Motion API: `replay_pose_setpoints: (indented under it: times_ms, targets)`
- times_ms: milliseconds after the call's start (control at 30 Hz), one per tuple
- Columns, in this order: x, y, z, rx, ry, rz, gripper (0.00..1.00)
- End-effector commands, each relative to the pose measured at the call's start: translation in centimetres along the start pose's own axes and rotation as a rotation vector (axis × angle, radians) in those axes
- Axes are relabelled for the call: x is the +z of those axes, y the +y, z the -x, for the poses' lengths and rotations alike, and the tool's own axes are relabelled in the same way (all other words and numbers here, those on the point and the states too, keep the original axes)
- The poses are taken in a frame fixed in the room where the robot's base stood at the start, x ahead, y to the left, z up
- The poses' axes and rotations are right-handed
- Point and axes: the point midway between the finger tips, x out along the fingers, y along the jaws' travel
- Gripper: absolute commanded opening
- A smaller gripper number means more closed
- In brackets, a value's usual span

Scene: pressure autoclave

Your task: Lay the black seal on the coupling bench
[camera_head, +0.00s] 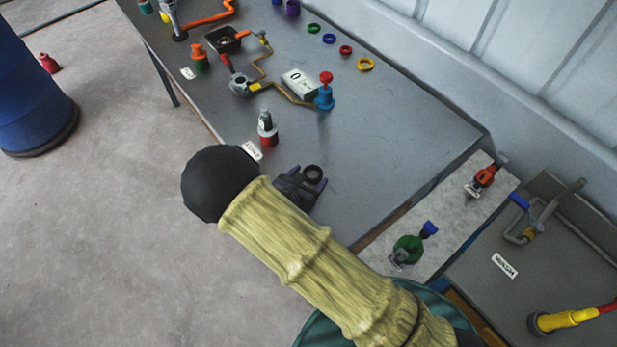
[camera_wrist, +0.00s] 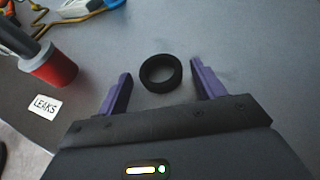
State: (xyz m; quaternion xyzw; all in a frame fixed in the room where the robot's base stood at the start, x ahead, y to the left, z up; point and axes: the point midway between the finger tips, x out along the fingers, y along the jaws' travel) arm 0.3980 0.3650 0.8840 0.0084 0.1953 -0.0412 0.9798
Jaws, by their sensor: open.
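The black seal (camera_wrist: 161,73) is a thick black ring lying flat on the grey coupling bench (camera_wrist: 225,35), near its front edge. My gripper (camera_wrist: 160,92) is open, with one purple finger on each side of the seal and clear gaps between. In the head view my gripper (camera_head: 304,183) is low over the bench (camera_head: 400,140). I cannot tell its exact height above the surface.
Coloured rings, including a yellow one (camera_head: 365,64), lie at the bench's back. A blue-and-red valve (camera_head: 325,92) and gauge box (camera_head: 299,83) stand mid-bench. The bench's right part is clear.

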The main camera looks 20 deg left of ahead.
Motion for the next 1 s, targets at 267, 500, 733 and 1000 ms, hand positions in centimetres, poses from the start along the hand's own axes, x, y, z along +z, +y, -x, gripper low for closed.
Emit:
replay_pose_setpoints:
  times_ms: [267,500,733,1000]
  targets:
    - [0.0,0.1,3.7,0.004,0.001,0.000,0.68]
    - [0.0,0.0,8.4,0.001,0.001,-0.003,0.68]
    - [0.1,0.0,11.5,-0.001,0.000,-0.001,0.68]
    - [0.1,0.0,12.1,-0.001,0.000,0.000,0.68]
